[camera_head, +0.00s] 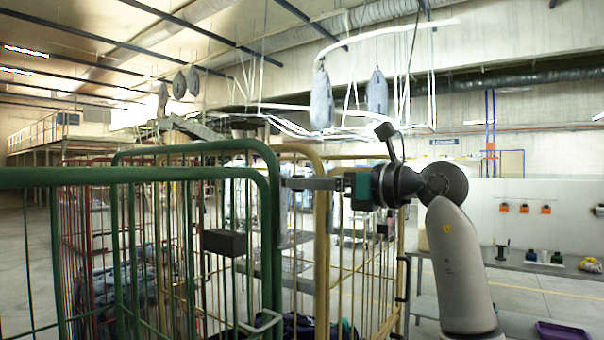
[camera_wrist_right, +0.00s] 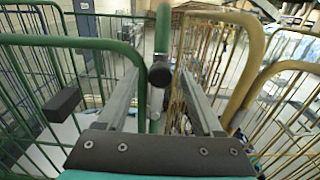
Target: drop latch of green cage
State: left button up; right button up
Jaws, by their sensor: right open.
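The green cage (camera_head: 274,200) stands at the left and centre of the head view, its rounded frame edge near the middle. My right gripper (camera_head: 290,184) reaches in from the right, level with the upper part of this edge. In the right wrist view the right gripper (camera_wrist_right: 160,80) is open, one finger on each side of a green upright. A dark round knob (camera_wrist_right: 160,74) with a grey rod below it, which looks like the latch, shows between the fingers. I cannot tell whether the fingers touch it. My left gripper is not in view.
A yellow cage (camera_head: 322,230) stands directly beside the green one, and a red cage (camera_head: 77,220) stands behind at the left. A black block (camera_head: 225,242) sits on the green cage. A grey table (camera_head: 520,263) with small items stands at the right. Bags (camera_head: 321,100) hang overhead.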

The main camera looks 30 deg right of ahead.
jog(key=shift+x, duration=1.15)
grip_shut()
dwell(0.6)
